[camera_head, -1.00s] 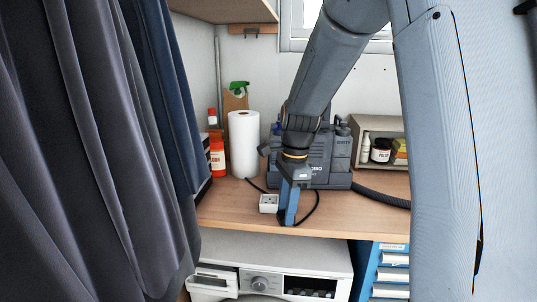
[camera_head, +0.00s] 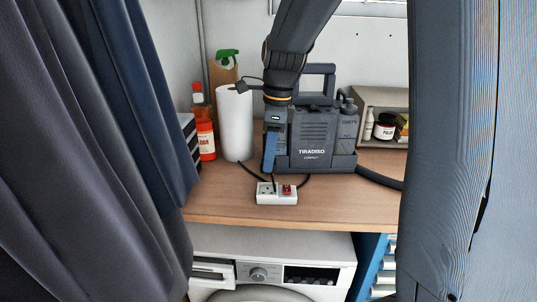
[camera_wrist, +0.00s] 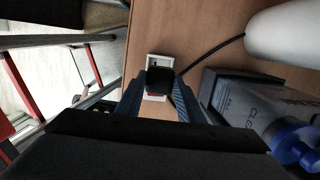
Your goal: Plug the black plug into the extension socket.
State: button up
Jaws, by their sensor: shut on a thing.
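The extension socket (camera_head: 276,193) is a small white block with a red switch, lying on the wooden worktop near its front edge. It also shows in the wrist view (camera_wrist: 162,62), partly covered by the plug. The black plug (camera_wrist: 160,82) is between the blue fingers of my gripper (camera_wrist: 161,94), which is shut on it. In the head view my gripper (camera_head: 268,168) points down, just above and behind the socket's left part; the plug is hidden or too small to tell there. The gap between plug and socket cannot be judged.
A grey cleaning machine (camera_head: 312,140) stands right beside my gripper. A white paper roll (camera_head: 235,125) and a red bottle (camera_head: 204,135) stand to the left. A dark cable (camera_wrist: 212,52) runs across the worktop (camera_head: 230,208), whose front strip is clear. Curtains (camera_head: 90,160) hang left.

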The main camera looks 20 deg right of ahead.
jog(key=shift+f, duration=0.15)
jog(key=shift+f+b, duration=2.65)
jog(key=shift+f, duration=0.15)
jog(key=shift+a+p, duration=0.1)
jog(key=shift+p, duration=1.1)
jog(key=shift+f, duration=0.5)
dwell(0.5)
jog(key=o, duration=1.1)
jog(key=shift+s+d+r+b, duration=0.15)
jog(key=shift+r+b, duration=0.25)
jog(key=shift+r, duration=0.9)
jog(key=shift+w+d+r+b, duration=0.15)
jog(key=shift+r+b, duration=0.25)
jog(key=shift+r, duration=0.85)
jog(key=shift+s+d+r+b, duration=0.15)
jog(key=shift+r+b, duration=0.25)
jog(key=shift+r, duration=0.9)
